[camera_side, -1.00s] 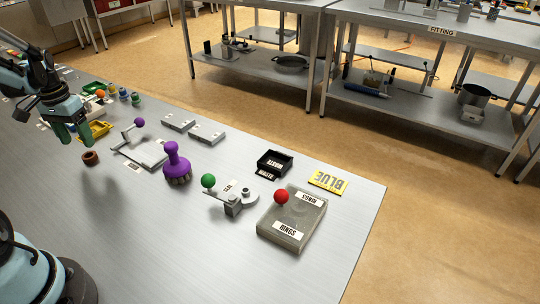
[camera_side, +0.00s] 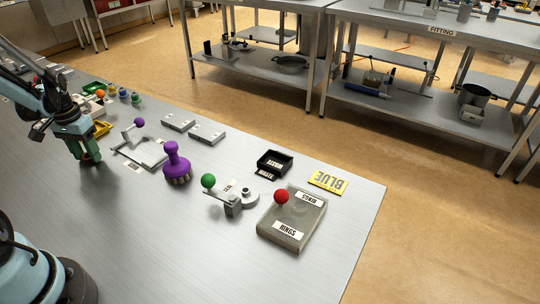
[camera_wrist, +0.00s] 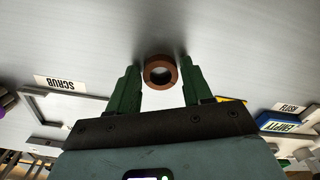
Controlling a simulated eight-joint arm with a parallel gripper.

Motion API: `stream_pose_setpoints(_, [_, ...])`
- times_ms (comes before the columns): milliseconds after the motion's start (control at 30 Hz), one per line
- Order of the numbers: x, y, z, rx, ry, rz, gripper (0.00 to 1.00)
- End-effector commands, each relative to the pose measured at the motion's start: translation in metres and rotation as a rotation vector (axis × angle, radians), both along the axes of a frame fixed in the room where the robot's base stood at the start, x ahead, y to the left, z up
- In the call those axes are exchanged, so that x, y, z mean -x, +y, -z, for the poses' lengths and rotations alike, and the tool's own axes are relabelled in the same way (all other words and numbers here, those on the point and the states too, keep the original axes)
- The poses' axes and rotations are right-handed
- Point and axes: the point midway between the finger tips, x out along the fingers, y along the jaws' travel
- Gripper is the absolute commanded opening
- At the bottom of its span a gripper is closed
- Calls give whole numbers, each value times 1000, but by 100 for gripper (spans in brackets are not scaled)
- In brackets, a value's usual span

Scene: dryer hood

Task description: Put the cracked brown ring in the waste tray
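The brown ring (camera_wrist: 160,70) stands out in the wrist view between the two green fingers of my gripper (camera_wrist: 159,78). A finger is on each side of it, with a narrow gap that looks clear, so the gripper appears open around it.
A purple-knobbed brush (camera_side: 176,166) and a green-knobbed lever fixture (camera_side: 235,206) stand between my gripper and the tray's side of the bench. A grey rings box (camera_side: 305,222) with a red knob is at right. A frame with a purple knob (camera_side: 139,122) is close by my gripper.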

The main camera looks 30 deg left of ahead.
Motion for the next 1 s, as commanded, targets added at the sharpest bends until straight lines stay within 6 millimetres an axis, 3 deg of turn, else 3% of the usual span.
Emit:
stream_pose_setpoints(33, [0,0,0,0,0,0,42])
stream_pose_setpoints(267, [0,0,0,0,0,0,6])
stream_pose_setpoints(667, [0,0,-8,1,0,0,5])
stream_pose_setpoints(900, [0,0,-41,4,1,2,5])
stream_pose_setpoints(1000, [-7,-22,-54,4,1,8,5])
